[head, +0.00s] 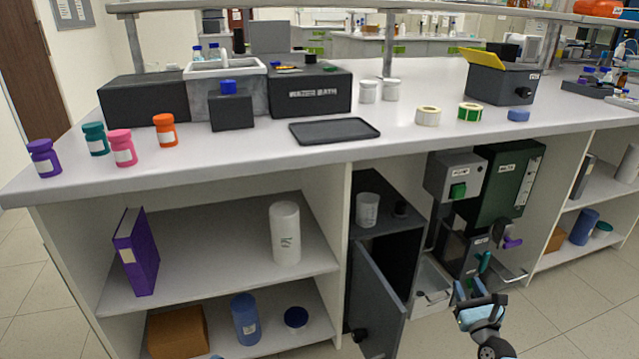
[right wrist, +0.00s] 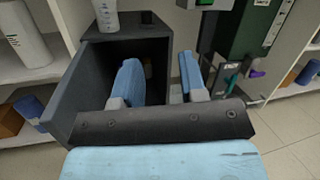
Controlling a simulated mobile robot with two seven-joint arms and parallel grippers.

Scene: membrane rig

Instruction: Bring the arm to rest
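My right gripper (head: 469,288) is low in front of the bench in the head view, below the wall-mounted rig. In the right wrist view its two blue fingers (right wrist: 160,76) stand apart with nothing between them, so it is open and empty. Beyond the fingers is the dark cabinet (right wrist: 118,48), with its door (head: 378,300) swung open in the head view. The gripper appears apart from the cabinet and rig. My left gripper is in neither view.
The rig has a grey pump box (head: 455,175), a dark green box (head: 503,185), a teal handle (head: 485,262) and a purple handle (head: 513,243). A beaker (head: 367,210) stands on the cabinet. Bottles and boxes stand on the bench (head: 250,160). Floor at the lower right is clear.

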